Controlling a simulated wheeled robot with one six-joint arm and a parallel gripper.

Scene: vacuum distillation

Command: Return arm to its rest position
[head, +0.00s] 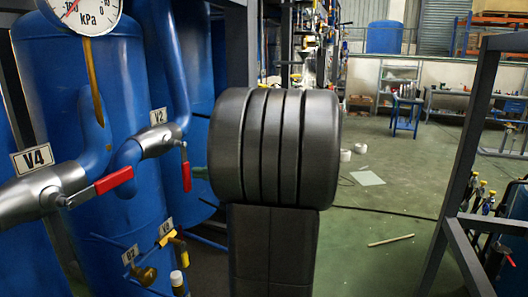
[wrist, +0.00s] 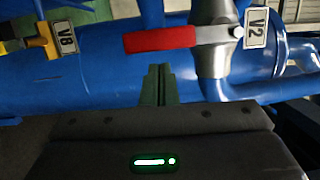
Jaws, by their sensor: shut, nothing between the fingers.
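My gripper (wrist: 158,72) shows in the wrist view as two dark green fingers closed together, with nothing between them. Its tips are just below the red handle of valve V2 (wrist: 160,40) in that picture; whether they touch it I cannot tell. In the head view my black ribbed arm fills the middle and hides most of the gripper. Only a bit of green shows at the arm's left side, near the red V2 handle (head: 186,167), which hangs down.
Blue tanks and pipes stand close on the left. Valve V4 (head: 50,195) has a red handle (head: 114,181), and a pressure gauge (head: 82,12) sits above. A small yellow-handled valve (head: 178,247) is low down. A dark metal frame (head: 468,150) stands right; green floor (head: 380,225) lies between.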

